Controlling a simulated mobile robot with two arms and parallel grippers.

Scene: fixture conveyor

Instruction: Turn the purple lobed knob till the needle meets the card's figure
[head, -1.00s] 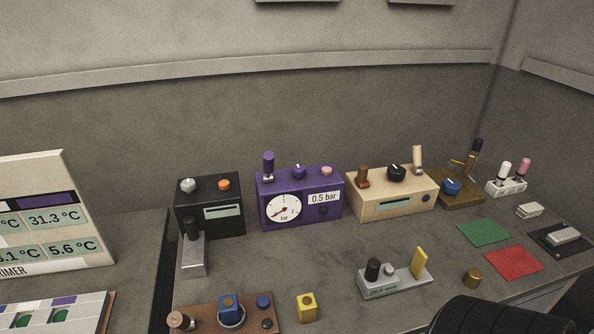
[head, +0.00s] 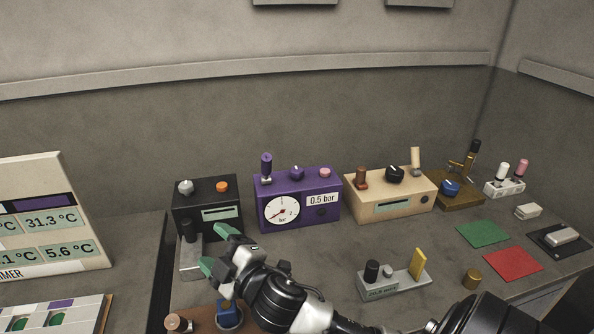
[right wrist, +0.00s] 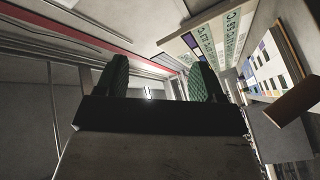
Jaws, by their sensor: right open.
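The purple box (head: 268,192) stands on the bench near the back wall. The purple lobed knob (head: 297,172) sits on its top, between a purple lever (head: 266,166) and a pink button (head: 325,172). A white dial (head: 282,212) with a red needle is on its front, beside a card (head: 322,200) reading 0.5 bar. The needle points to the dial's lower left. My right gripper (head: 216,249) is open and empty, in front of the black box and left of the purple box, apart from the knob. Its green-padded fingers also show in the right wrist view (right wrist: 157,85). My left gripper is not in view.
A black box (head: 206,194) stands left of the purple box, a cream box (head: 390,207) right of it. A grey fixture with a yellow paddle (head: 417,263) stands in front. Green (head: 483,233) and red (head: 513,264) mats lie at the right.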

